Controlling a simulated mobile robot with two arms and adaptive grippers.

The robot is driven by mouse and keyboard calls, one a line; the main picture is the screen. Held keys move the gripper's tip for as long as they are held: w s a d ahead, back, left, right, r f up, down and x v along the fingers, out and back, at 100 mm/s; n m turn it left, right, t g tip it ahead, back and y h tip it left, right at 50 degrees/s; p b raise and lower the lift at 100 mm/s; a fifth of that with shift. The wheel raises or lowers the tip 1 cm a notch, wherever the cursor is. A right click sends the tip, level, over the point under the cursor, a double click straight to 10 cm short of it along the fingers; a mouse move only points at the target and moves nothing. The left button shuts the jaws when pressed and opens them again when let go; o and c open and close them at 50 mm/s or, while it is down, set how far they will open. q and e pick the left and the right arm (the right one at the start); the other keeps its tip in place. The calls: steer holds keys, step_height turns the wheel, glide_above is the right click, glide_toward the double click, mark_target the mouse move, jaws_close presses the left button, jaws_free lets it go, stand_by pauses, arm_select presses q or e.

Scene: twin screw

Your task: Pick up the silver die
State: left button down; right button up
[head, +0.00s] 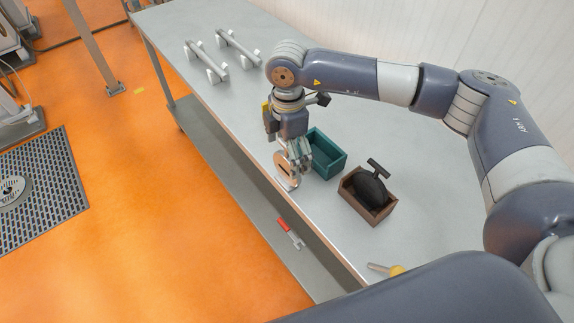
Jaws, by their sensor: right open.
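A round, shiny, silvery piece with a dark slot, which looks like the silver die (282,166), stands near the table's front edge. Its face has a coppery tint. My right gripper (297,166) points down right at it, with the fingers at its right side and partly covering it. The gripper is open; I cannot tell whether a finger touches the die. My left gripper is not in view.
A teal bin (338,163) stands just right of the gripper. Two silver rods (208,61) (238,46) on white supports lie at the far end. A red-handled tool (284,226) lies on the lower shelf. A yellow-handled tool (396,270) is near the front.

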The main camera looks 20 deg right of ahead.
mark_target(286, 158)
steer(key=f+p, duration=0.1)
steer(key=f, duration=0.2)
steer(key=shift+s+a+f+p, duration=0.1)
steer(key=shift+a+f+p, duration=0.15)
steer(key=shift+p, duration=0.1)
steer(key=shift+d+f, duration=0.1)
steer(key=shift+f, duration=0.45)
steer(key=c, duration=1.6)
steer(key=shift+r, duration=0.1)
steer(key=shift+c, duration=0.2)
